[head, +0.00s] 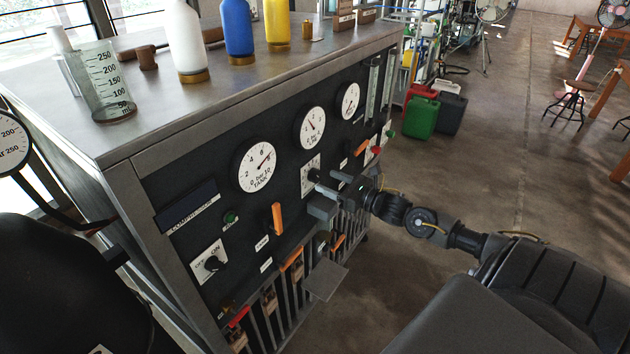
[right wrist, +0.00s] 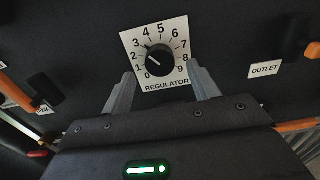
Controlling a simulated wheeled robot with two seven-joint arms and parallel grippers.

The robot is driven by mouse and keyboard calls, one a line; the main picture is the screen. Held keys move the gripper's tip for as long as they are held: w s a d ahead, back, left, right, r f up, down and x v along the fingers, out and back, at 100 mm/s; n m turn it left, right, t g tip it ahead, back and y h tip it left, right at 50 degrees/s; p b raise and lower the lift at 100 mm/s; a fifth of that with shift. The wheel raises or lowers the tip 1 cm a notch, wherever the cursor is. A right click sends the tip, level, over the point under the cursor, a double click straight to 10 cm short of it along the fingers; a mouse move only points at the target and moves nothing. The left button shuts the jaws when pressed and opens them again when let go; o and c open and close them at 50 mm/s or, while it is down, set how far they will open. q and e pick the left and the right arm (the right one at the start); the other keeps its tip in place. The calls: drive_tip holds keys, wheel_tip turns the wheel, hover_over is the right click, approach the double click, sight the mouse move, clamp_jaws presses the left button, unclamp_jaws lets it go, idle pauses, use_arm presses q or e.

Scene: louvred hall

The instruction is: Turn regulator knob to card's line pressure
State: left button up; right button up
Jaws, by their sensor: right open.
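The regulator knob (right wrist: 160,59) is black and round with a white pointer mark, on a white dial plate (right wrist: 138,84) numbered 0 to 9. The mark points to the upper left, around 2 to 3. In the head view the plate (head: 311,170) is partly hidden by my gripper. My right gripper (right wrist: 162,76) is open, its fingers on either side of the knob's lower part; I cannot tell whether they touch it. It also shows at the panel in the head view (head: 326,190). The line gauge (head: 310,128) has its needle toward the upper left. I cannot make out the card. My left gripper is out of view.
Beside the line gauge are the tank gauge (head: 259,167) and a smaller gauge (head: 348,101). An orange lever (head: 277,218) and an ON switch (head: 210,262) sit lower left. Bottles and a measuring beaker (head: 107,85) stand on top.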

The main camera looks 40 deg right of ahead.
sight(319, 178)
drive_tip(key=shift+b+x, duration=0.65)
drive_tip(key=shift+x, duration=1.45)
clamp_jaws()
